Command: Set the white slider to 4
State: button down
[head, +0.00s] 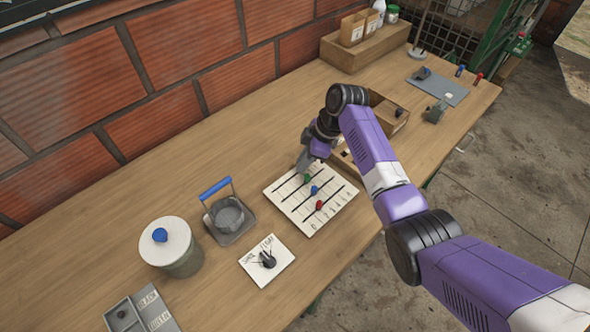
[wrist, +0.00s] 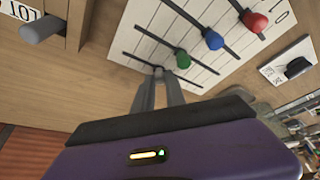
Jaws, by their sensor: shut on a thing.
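The slider board (head: 338,207) is a white panel with several dark parallel slots on the wooden table. Its green knob (head: 307,177), blue knob (head: 314,190) and red knob (head: 319,204) each sit in a slot. In the wrist view, the white slider knob (wrist: 158,71) is in the outermost slot, beside the green knob (wrist: 183,59). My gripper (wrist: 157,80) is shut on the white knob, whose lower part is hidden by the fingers. In the head view, my gripper (head: 303,166) is at the board's far edge. Which number the white slider is at cannot be read.
A card with a dark rotary knob (head: 268,260) and a tray with a blue-handled grey basket (head: 229,217) lie left of the board. A lidded white pot (head: 166,242) stands farther left. A cardboard box (head: 389,115) is close behind my arm. A brick wall (head: 185,45) lines the back.

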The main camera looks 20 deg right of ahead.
jog(key=c, duration=1.4)
grip_release()
jog(key=shift+o, duration=0.2)
jog(key=shift+r, duration=0.1)
jog(key=v, duration=0.7)
jog(key=shift+r+b, duration=0.3)
jog(key=shift+b, duration=0.1)
jog(key=shift+s, duration=0.1)
